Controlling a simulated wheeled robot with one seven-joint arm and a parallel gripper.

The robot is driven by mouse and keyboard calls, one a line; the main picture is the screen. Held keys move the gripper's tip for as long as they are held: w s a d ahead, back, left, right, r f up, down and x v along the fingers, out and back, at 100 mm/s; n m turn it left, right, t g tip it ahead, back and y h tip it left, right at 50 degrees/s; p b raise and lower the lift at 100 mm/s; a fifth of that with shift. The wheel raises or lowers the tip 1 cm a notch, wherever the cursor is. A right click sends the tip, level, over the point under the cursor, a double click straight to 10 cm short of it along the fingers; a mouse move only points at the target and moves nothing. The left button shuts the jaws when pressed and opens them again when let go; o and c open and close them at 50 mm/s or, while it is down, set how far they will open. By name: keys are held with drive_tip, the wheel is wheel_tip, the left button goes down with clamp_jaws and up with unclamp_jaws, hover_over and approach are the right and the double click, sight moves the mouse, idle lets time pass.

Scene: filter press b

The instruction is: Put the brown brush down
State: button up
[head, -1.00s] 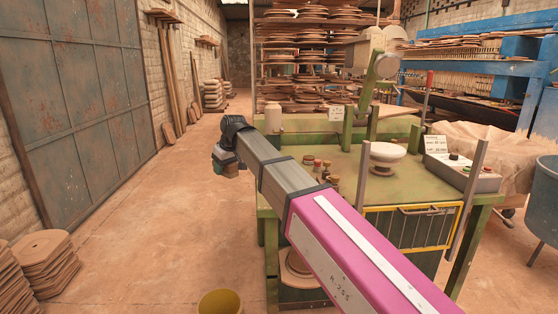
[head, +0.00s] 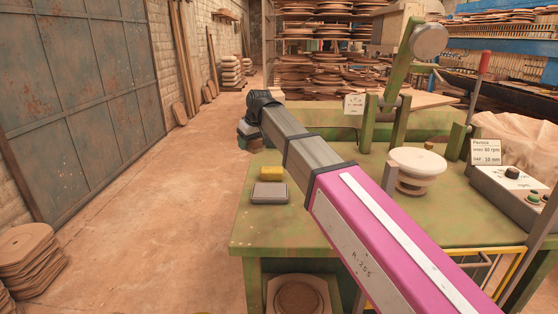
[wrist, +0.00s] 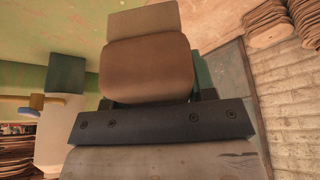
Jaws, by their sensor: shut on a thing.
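The brown brush (wrist: 146,68) fills the middle of the wrist view, held in my gripper. My gripper (head: 249,139) is shut on it. In the head view the brush (head: 256,146) shows only as a small brown patch beside the dark gripper, partly hidden by my arm. The gripper appears by the far left edge of the green table (head: 290,226); I cannot tell its exact height. The wrist view shows the green surface at upper left and floor at upper right.
A round white wheel (head: 417,161) and a control box (head: 507,187) are at right. The green tabletop in front of the grey box is clear.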

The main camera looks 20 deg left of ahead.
hover_over(270, 164)
drive_tip(key=f, duration=0.7)
drive_tip(key=shift+s+d, duration=0.1)
drive_tip(key=shift+d, duration=0.25)
drive_tip(key=shift+f, duration=2)
drive_tip(key=shift+f, duration=0.15)
drive_tip(key=o, duration=0.9)
drive_tip(key=shift+s, duration=0.1)
drive_tip(key=v, duration=0.7)
drive_tip(key=shift+d+r, duration=0.1)
drive_tip(key=shift+r, duration=0.25)
